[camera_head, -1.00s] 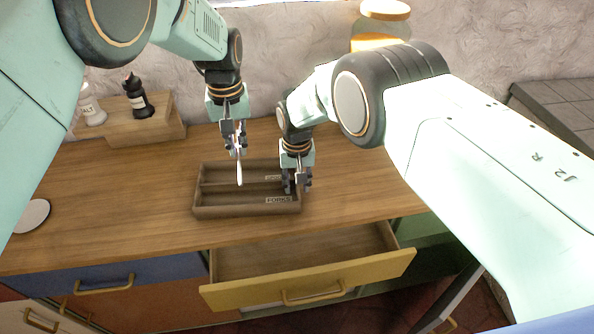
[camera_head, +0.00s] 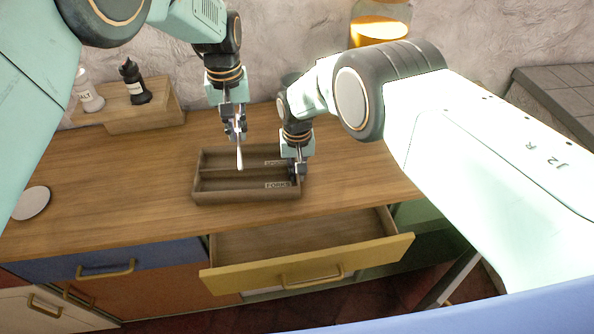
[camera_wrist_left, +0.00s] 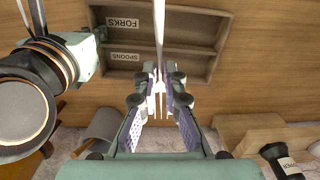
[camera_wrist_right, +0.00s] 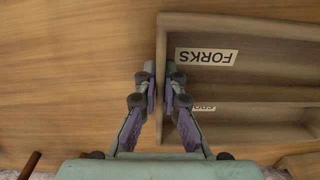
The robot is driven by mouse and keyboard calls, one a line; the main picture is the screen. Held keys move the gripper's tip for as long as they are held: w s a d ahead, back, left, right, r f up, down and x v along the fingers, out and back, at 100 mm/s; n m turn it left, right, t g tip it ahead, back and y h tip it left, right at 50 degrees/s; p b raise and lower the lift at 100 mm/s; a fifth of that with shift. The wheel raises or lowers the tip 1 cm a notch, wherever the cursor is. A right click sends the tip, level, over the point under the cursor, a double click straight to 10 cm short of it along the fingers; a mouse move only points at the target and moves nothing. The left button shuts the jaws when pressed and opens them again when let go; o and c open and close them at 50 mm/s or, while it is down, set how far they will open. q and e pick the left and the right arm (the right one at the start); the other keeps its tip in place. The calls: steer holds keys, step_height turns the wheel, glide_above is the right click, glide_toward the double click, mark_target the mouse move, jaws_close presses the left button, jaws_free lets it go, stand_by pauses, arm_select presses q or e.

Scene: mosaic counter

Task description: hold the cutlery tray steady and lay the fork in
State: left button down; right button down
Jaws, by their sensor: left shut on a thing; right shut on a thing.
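The wooden cutlery tray (camera_head: 225,199) stands on the counter with two long compartments labelled FORKS and SPOONS. Both labels also show on the tray in the left wrist view (camera_wrist_left: 222,50). My right gripper (camera_head: 297,177) is shut on the tray's right end wall; the right wrist view shows its fingers astride that wall (camera_wrist_right: 162,90). My left gripper (camera_head: 236,134) is shut on the fork (camera_head: 239,158), which hangs down above the tray. In the left wrist view the fork (camera_wrist_left: 159,30) extends from between the fingertips over the tray. Both visible compartments look empty.
A yellow drawer (camera_head: 310,270) stands open below the tray. A wooden stand (camera_head: 150,118) with a salt shaker (camera_head: 90,95) and a dark pepper bottle (camera_head: 133,85) is at the back left. A white round plate (camera_head: 32,203) lies at left.

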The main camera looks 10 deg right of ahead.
arm_select(q)
steer(key=shift+a, duration=0.1)
steer(key=shift+f, duration=0.1)
stand_by(0.3)
arm_select(e)
steer(key=shift+a, duration=0.1)
arm_select(q)
steer(key=shift+s+a+f+n, duration=0.15)
steer(key=shift+a+f+n, duration=0.55)
steer(key=shift+f+n, duration=1.5)
steer(key=shift+s+a+f+n, duration=0.15)
steer(key=shift+a+f+n, duration=0.55)
steer(key=shift+f+n, duration=1.5)
steer(key=shift+s+a+f+n, duration=0.15)
steer(key=shift+a+f+n, duration=0.75)
steer(key=shift+n, duration=2.4)
steer(key=shift+d+f, duration=0.15)
steer(key=shift+d, duration=0.05)
